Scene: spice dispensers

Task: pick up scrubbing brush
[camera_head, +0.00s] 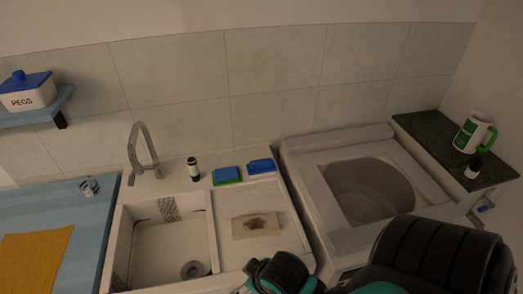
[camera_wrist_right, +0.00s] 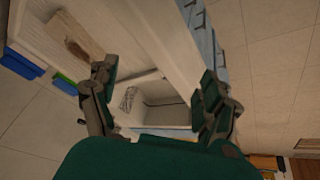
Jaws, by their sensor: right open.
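A blue block with a pale underside (camera_head: 261,166), which looks like the scrubbing brush, lies at the back of the sink unit. It shows at the left edge of the right wrist view (camera_wrist_right: 21,63). Left of it in the head view is a blue and green sponge (camera_head: 227,174), also in the wrist view (camera_wrist_right: 65,84). I cannot tell surely which is the brush. My right gripper (camera_wrist_right: 158,92) is open and empty, with the sink between its fingers in the wrist view. In the head view it is at the bottom, apart from both. My left gripper is not in view.
A stained board (camera_head: 255,226) lies on the drainer right of the sink (camera_head: 165,245). A dark bottle (camera_head: 193,169) and a tap (camera_head: 142,152) stand behind. A washing machine (camera_head: 325,225) is to the right. A yellow cloth (camera_head: 36,260) lies on the blue counter (camera_head: 88,232).

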